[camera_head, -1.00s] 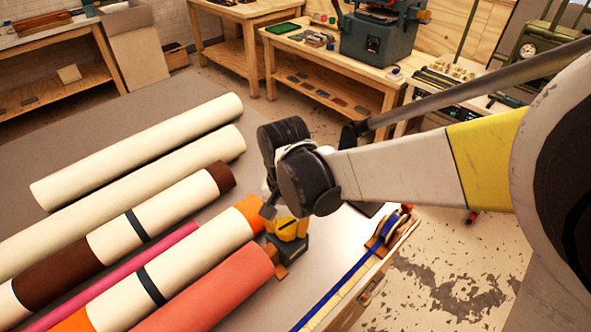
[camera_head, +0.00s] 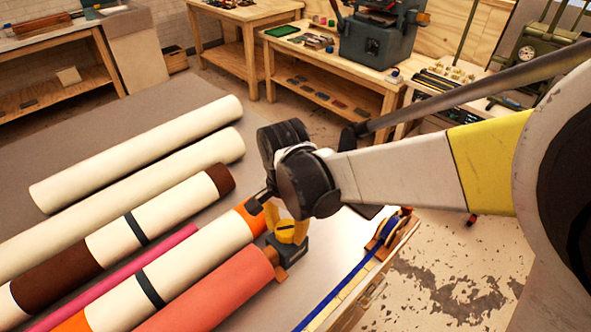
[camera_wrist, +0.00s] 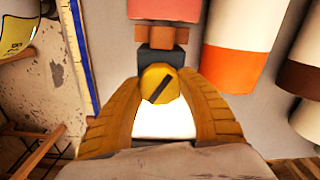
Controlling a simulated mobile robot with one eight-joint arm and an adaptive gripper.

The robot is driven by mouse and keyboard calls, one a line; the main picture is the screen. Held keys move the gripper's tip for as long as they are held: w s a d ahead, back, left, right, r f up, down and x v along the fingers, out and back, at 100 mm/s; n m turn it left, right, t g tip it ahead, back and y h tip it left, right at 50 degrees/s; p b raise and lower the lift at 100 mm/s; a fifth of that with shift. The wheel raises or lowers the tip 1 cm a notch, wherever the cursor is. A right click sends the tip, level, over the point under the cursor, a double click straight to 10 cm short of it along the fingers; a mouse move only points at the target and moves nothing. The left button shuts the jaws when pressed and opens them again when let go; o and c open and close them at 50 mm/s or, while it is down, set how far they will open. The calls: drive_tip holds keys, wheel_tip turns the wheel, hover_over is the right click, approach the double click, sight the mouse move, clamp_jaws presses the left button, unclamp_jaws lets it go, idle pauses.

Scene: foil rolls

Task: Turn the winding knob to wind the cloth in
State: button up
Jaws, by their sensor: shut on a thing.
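The winding knob (camera_wrist: 158,88) is a round yellow cap with a dark slanted bar, in the middle of the wrist view. It also shows in the head view (camera_head: 291,234), on a dark block (camera_head: 292,250). My gripper (camera_wrist: 162,80) has its yellow-orange fingers on both sides of the knob, shut on it. In the head view my gripper (camera_head: 281,214) reaches down to the knob, partly hidden by my wrist. The dark block and a wooden bracket (camera_wrist: 162,34) sit at the end of a coral roll (camera_head: 212,292). No loose cloth can be made out.
Orange-and-cream (camera_head: 190,256), brown-and-cream (camera_head: 140,222) and plain cream rolls (camera_head: 140,150) lie side by side on the grey table (camera_head: 90,120). A blue strip (camera_head: 345,285) runs along the table's near right edge. Workbenches (camera_head: 320,75) stand behind.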

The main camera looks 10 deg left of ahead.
sight(287, 228)
drive_tip(key=o, duration=1.2)
wheel_tip(287, 228, up, 12)
